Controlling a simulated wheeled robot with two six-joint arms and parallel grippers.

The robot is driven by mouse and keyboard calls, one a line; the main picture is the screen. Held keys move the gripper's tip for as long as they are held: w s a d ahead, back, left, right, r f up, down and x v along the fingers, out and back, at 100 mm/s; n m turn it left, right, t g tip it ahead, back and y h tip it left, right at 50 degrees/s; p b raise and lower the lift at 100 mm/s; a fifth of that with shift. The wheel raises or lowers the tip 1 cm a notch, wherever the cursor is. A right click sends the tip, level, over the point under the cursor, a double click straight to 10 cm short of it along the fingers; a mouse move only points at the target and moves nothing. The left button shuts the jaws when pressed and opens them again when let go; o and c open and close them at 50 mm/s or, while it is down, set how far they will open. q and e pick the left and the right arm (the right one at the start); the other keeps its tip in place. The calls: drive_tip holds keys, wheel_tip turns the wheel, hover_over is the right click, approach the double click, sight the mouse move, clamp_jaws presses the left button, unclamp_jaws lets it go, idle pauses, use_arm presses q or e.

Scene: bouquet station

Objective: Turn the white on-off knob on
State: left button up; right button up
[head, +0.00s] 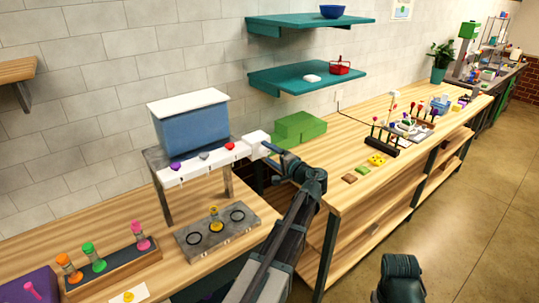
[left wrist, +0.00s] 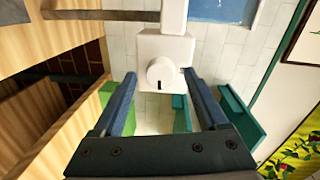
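In the head view that white box (head: 257,141) is at the right end of the dispenser's white front bar; the knob itself is hard to make out there. My left gripper (head: 273,152) is at the box. In the left wrist view its two blue fingers (left wrist: 159,76) are spread, one on each side of the knob, with visible gaps. Of my right arm only a dark part shows at the bottom of the head view; its fingers are not seen.
The dispenser has a blue tank (head: 190,128) and purple, grey and red knobs on its bar. Below is a grey plate (head: 222,241) with rings and a small yellow vial. A vial rack (head: 115,268) is at left. Green blocks (head: 300,127) stand behind my left gripper.

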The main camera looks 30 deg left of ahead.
use_arm(q)
drive_tip(key=p+v, duration=0.1)
drive_tip(key=v, duration=1.2)
drive_tip(key=shift+s+d, duration=0.3)
drive_tip(key=shift+d, duration=0.05)
drive_tip(key=s+d+f+g+h+b, duration=0.1)
drive_tip(key=s+d+f+g+h, duration=0.1)
drive_tip(key=s+d+f+h, duration=0.45)
drive_tip(key=s+d+f+g+h+b, duration=0.15)
drive_tip(key=s+d+f, duration=0.3)
drive_tip(key=f, duration=0.55)
drive_tip(key=s+d+f+g+h, duration=0.1)
drive_tip(key=s+d+f+h, duration=0.2)
drive_tip(key=s+d, duration=0.2)
drive_tip(key=s+d+f+m+g+h, duration=0.1)
drive_tip(key=s+d+f+g+h, duration=0.1)
drive_tip(key=s+d, duration=0.4)
drive_tip(key=shift+d+f+h, duration=0.45)
drive_tip(key=shift+d+h, duration=0.4)
drive_tip(key=shift+h, duration=0.05)
drive_tip(key=shift+s, duration=0.1)
